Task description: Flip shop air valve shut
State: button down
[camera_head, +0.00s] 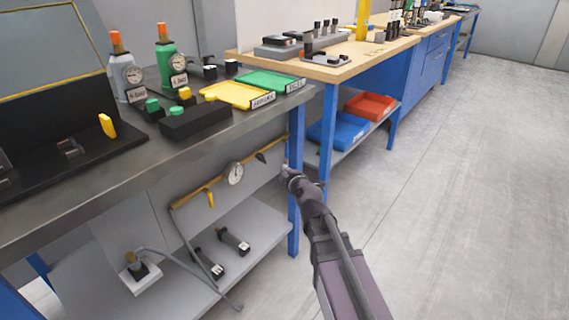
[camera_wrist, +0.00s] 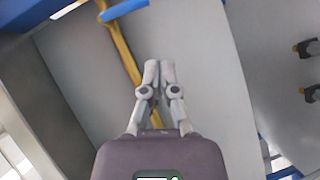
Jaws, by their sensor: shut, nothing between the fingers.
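A brass-yellow air pipe (camera_head: 190,199) runs along the panel under the near workbench, with a round gauge (camera_head: 235,173) on it. A yellow lever (camera_head: 210,198) hangs down from the pipe left of the gauge. The pipe (camera_wrist: 122,45) also shows in the wrist view, passing behind my fingers. A blue bar (camera_wrist: 123,10) crosses it near the top; I cannot tell whether this is a valve handle. My gripper (camera_head: 287,172) is shut and empty near the pipe's right end, by the blue bench leg. Its fingertips (camera_wrist: 159,65) are together in the wrist view.
The blue bench leg (camera_head: 295,215) stands close to my gripper. The lower shelf (camera_head: 255,215) holds dark devices (camera_head: 233,240) and a grey hose. The near benchtop (camera_head: 110,190) carries bottles and trays above. Floor to the right is clear.

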jog(key=shift+f+v, duration=0.2)
jog(key=shift+v, duration=1.2)
jog(key=shift+f+v, duration=0.2)
jog(key=shift+v, duration=1.15)
jog(key=shift+s, duration=0.1)
jog(key=s+d+f+m+g+h+p, duration=0.2)
jog(key=s+d+f+m+g, duration=0.4)
jog(key=s+f+m+g, duration=0.3)
jog(key=s+d+f+m+g+h+p, duration=0.1)
jog(key=s+d+f+m+g+h, duration=0.2)
jog(key=s+d+m+g, duration=0.45)
notch_tip(320, 180, up, 37)
jog(key=m+t+p, duration=0.1)
jog(key=m+p, duration=0.1)
jog(key=p, duration=3.5)
jog(key=shift+s+d, duration=0.4)
jog(key=shift+s, duration=0.1)
